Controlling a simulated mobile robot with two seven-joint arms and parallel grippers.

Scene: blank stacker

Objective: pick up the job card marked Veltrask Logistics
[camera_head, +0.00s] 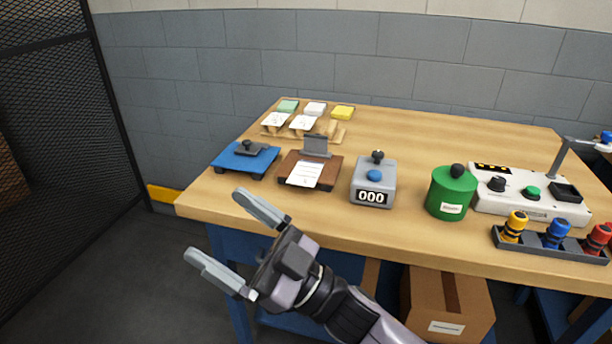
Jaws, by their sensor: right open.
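Two white cards lie in a wooden rack at the back left of the workbench: a left card (275,120) and a right card (303,123). Another white sheet with lines of print (305,174) lies on a brown clipboard-like board (329,171) with a grey clip. The print is too small to read, so I cannot tell which one is marked Veltrask Logistics. My right gripper (226,226) is open and empty, in front of the bench's front left edge, apart from all the cards. My left gripper is not in view.
On the bench (420,128) stand a blue platform (229,161), a grey counter (366,184), a green canister (447,184), a white control box (515,203) and a tray with coloured-handled tools (540,245). A cardboard box (446,300) is below.

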